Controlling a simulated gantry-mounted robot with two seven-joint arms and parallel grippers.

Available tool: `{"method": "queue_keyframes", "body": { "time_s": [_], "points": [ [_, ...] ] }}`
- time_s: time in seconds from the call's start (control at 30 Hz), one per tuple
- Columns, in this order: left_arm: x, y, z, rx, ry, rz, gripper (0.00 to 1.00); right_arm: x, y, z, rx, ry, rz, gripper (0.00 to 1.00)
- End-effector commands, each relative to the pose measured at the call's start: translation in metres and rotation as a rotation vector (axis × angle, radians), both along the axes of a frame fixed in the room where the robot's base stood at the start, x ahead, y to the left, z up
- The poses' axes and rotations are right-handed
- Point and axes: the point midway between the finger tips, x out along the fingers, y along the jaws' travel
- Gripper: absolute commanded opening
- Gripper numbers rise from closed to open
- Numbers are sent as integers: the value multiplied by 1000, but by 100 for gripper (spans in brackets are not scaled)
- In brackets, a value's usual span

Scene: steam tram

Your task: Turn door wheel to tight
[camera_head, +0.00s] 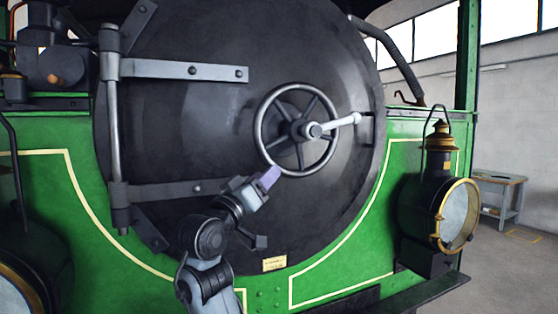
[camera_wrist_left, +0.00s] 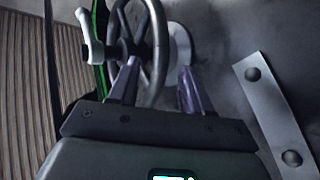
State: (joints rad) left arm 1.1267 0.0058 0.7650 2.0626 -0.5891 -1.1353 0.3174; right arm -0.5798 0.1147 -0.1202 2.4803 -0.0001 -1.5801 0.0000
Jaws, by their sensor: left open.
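The door wheel (camera_head: 308,131) is a spoked grey handwheel in the middle of the round black smokebox door (camera_head: 210,125). A pale lever handle (camera_head: 345,121) at its hub points right and slightly up. My left gripper (camera_head: 271,176) is at the wheel's lower left rim, its purple fingers pointing up and right. In the left wrist view, the two fingers (camera_wrist_left: 158,66) stand apart on either side of the wheel rim (camera_wrist_left: 157,40), without visibly clamping it. The lever handle (camera_wrist_left: 89,38) shows there at the upper left. My right gripper is out of view.
Two hinge straps (camera_head: 190,70) cross the door from the left. A brass-trimmed lamp (camera_head: 440,200) stands on the right of the green front (camera_head: 365,215). A workbench (camera_head: 498,180) is far behind. The door face right of and below the wheel is clear.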

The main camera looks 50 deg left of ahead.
Motion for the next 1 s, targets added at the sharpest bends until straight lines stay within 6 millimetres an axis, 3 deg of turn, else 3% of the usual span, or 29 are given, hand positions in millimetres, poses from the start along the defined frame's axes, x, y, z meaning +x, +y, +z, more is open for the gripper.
{"method": "queue_keyframes", "body": {
  "time_s": [0.3,0.5,0.9,1.0],
  "points": [
    [45,17,21,0,2,-1,48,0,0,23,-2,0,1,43],
    [61,24,26,0,2,-1,48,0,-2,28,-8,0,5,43],
    [66,26,27,1,0,0,48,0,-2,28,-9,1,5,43],
    [66,26,27,1,0,0,36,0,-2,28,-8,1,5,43]
  ]
}}
